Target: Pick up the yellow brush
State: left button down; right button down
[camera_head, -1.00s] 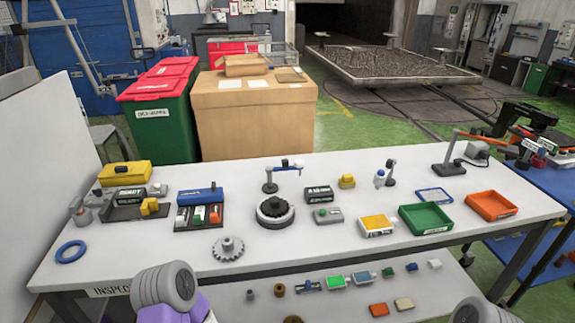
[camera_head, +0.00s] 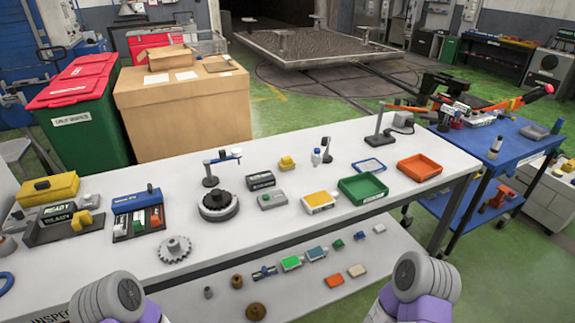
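I cannot clearly make out a brush shape among the yellow things. On the white table stand a small yellow object (camera_head: 287,162) near the back middle, and a yellow block (camera_head: 82,220) on the dark "READY" holder at the left. A yellow-topped white box (camera_head: 320,202) lies right of the middle, and a long yellow case (camera_head: 48,188) at the far left. Grey and purple links of both my arms show at the bottom edge. Neither gripper is in view.
The white table (camera_head: 250,238) also holds a black round turntable (camera_head: 217,206), a gear (camera_head: 174,249), a green tray (camera_head: 362,189) and an orange tray (camera_head: 419,167). Several small parts lie on the lower shelf (camera_head: 205,313). A blue cart (camera_head: 517,142) stands at the right. Green floor lies open between.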

aim_at(286, 164)
jog(key=k, duration=0.5)
jog(key=z, duration=1.35)
jog(key=i, duration=1.15)
jog(key=u, duration=2.55)
